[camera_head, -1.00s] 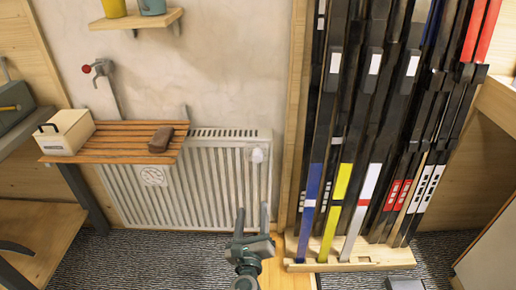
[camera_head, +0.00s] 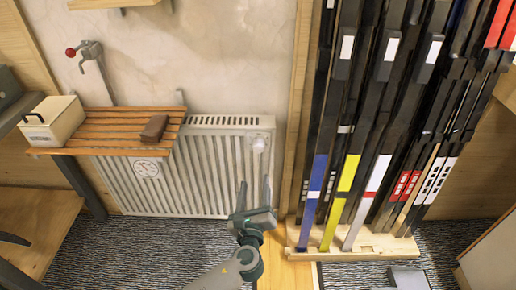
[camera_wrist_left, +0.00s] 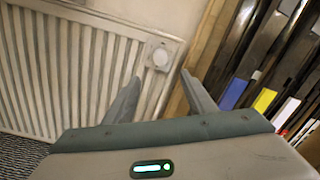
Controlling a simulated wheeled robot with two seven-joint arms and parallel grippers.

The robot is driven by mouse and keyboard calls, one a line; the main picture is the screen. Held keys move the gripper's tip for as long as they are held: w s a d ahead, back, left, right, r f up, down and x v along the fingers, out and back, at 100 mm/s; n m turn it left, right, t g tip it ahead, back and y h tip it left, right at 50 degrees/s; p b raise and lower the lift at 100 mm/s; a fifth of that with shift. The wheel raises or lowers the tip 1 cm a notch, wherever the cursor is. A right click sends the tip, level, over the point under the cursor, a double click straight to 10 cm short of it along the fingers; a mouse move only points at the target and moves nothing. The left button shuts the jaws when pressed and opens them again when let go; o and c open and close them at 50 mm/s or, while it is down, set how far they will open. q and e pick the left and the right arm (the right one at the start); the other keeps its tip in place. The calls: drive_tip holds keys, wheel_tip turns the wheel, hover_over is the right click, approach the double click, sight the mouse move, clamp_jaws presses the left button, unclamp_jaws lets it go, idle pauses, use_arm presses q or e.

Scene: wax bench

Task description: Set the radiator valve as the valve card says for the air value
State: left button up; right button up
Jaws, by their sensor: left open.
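The white radiator (camera_head: 190,175) is on the wall below the slatted wooden shelf. Its valve, a round white knob (camera_head: 259,145), is at the radiator's upper right; the knob also shows in the left wrist view (camera_wrist_left: 160,57). The knob's setting is too small to read. My left gripper (camera_head: 254,185) is open and empty, below the knob and apart from it. In the left wrist view its two fingers (camera_wrist_left: 162,95) point up towards the knob. A round white disc with dark marks (camera_head: 146,168) is on the radiator's left part; its marks are unreadable. I cannot pick out the valve card. My right gripper is not in view.
Several skis stand in a wooden rack (camera_head: 350,248) to the right of the radiator. The slatted shelf (camera_head: 110,128) bears a cream box (camera_head: 58,122) and a brown block (camera_head: 154,128). A red-knobbed lever (camera_head: 84,50) is on the wall.

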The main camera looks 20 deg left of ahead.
sight(258, 150)
use_arm(q)
drive_tip(key=b+x, duration=0.1)
drive_tip(key=x, duration=1.5)
drive_tip(key=shift+w, duration=0.1)
drive_tip(key=shift+w+a, duration=0.15)
drive_tip(key=shift+w, duration=0.4)
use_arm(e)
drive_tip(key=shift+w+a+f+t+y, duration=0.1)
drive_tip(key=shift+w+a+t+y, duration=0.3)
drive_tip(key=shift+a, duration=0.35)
use_arm(q)
drive_tip(key=c, duration=1)
drive_tip(key=shift+c, duration=0.2)
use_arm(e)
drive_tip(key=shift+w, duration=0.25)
